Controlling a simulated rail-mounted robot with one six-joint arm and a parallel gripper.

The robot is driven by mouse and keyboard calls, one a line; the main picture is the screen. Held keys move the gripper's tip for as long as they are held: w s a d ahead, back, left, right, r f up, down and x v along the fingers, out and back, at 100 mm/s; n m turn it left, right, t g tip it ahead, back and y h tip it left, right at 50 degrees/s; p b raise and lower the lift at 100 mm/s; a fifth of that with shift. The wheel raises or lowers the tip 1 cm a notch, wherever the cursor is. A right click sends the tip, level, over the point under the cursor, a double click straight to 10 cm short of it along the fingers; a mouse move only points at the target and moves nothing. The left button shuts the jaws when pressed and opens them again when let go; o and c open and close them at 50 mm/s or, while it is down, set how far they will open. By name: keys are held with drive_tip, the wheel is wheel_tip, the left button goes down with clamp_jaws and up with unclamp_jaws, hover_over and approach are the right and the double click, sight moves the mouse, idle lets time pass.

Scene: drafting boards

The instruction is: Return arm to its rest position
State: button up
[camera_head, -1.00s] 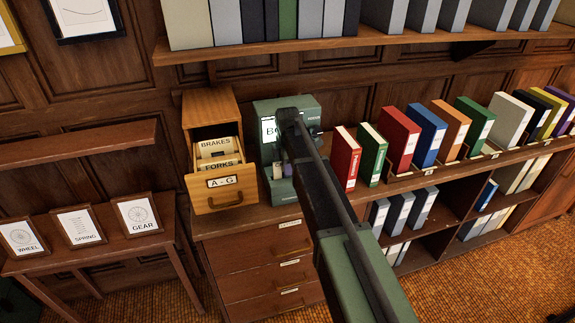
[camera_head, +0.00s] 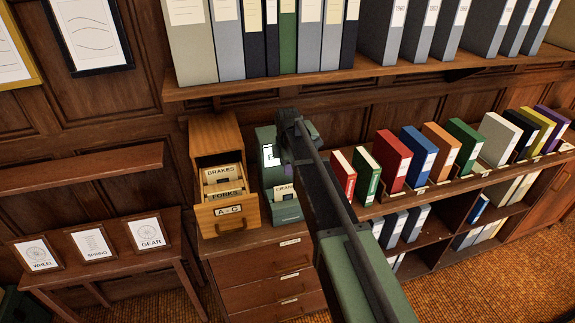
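My arm (camera_head: 345,225) reaches up from the bottom right of the head view toward the cabinet top. Its far end, with my gripper (camera_head: 287,130), is in front of a green box-like unit (camera_head: 265,138) with a white label. The fingers are dark and hidden by the arm, so I cannot tell whether they are open or shut or hold anything.
A wooden card box (camera_head: 215,130) with its A-G drawer (camera_head: 228,212) pulled out stands left of my gripper. Colored binders (camera_head: 392,160) line the shelf to the right. A loaded upper shelf (camera_head: 330,78) runs above. Framed cards (camera_head: 92,243) stand on a side table.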

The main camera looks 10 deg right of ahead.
idle(0.3)
drive_tip(key=m, duration=0.2)
drive_tip(key=shift+s+m, duration=0.1)
drive_tip(key=shift+m, duration=0.3)
drive_tip(key=s+f+m+b, duration=0.3)
drive_tip(key=s+m, duration=0.2)
drive_tip(key=s, duration=0.4)
drive_tip(key=s+f+m+b, duration=0.4)
drive_tip(key=s+m, duration=0.1)
drive_tip(key=s, duration=0.5)
drive_tip(key=s+f+m+b, duration=0.3)
drive_tip(key=s+m, duration=0.3)
drive_tip(key=s, duration=0.3)
drive_tip(key=shift+s+f, duration=0.15)
drive_tip(key=shift+s, duration=0.25)
